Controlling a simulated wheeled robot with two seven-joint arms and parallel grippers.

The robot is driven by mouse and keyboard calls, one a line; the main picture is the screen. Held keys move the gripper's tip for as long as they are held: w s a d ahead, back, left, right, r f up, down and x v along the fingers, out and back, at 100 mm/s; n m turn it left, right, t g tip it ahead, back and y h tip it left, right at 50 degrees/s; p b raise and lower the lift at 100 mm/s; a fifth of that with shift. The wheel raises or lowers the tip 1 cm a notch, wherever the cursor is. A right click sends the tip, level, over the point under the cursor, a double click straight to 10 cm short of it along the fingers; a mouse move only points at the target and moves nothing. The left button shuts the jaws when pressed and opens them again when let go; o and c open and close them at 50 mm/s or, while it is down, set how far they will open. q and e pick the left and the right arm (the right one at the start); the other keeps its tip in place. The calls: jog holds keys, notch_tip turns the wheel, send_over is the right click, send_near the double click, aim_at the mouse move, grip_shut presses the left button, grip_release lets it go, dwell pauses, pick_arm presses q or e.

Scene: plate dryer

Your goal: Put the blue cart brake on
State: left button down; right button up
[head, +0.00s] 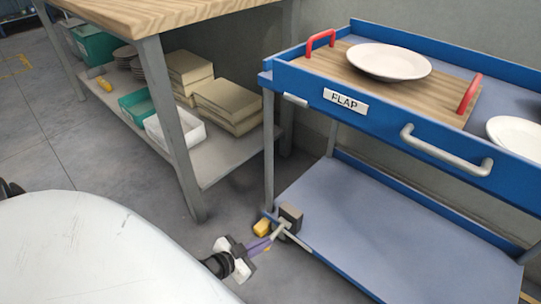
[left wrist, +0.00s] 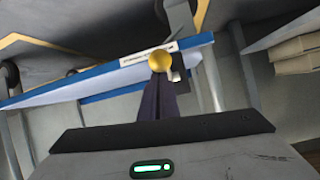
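The blue cart (head: 380,125) stands at the right. At its lower left corner are a grey block (head: 291,217), a yellow piece (head: 262,228) and a short light lever (head: 279,231), which look like the brake. My left gripper (head: 268,240) reaches in low from the left, its purple fingers close to the lever. In the left wrist view a round yellow knob (left wrist: 160,62) sits right at the tips of my left gripper (left wrist: 158,82), with a dark block behind it. The fingers look shut together; whether they touch the knob is unclear. My right gripper is out of view.
On the cart's top are a wooden tray (head: 462,118) with red handles, a white plate (head: 389,62) and another plate (head: 515,136). The lower shelf (head: 370,230) is empty. A wooden table (head: 150,18) with boxes beneath stands left of the cart.

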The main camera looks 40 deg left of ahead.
pick_arm(q)
jog(key=s+r+p, duration=0.1)
jog(key=s+p, duration=0.4)
jog(key=s, duration=0.4)
jog(key=shift+s+r+p, duration=0.2)
jog(key=shift+r+p, duration=0.05)
jog(key=shift+p, duration=0.05)
pick_arm(e)
jog(key=d+h, duration=0.1)
jog(key=d, duration=0.2)
jog(key=shift+s+f+m, duration=0.1)
jog(key=shift+m, duration=0.2)
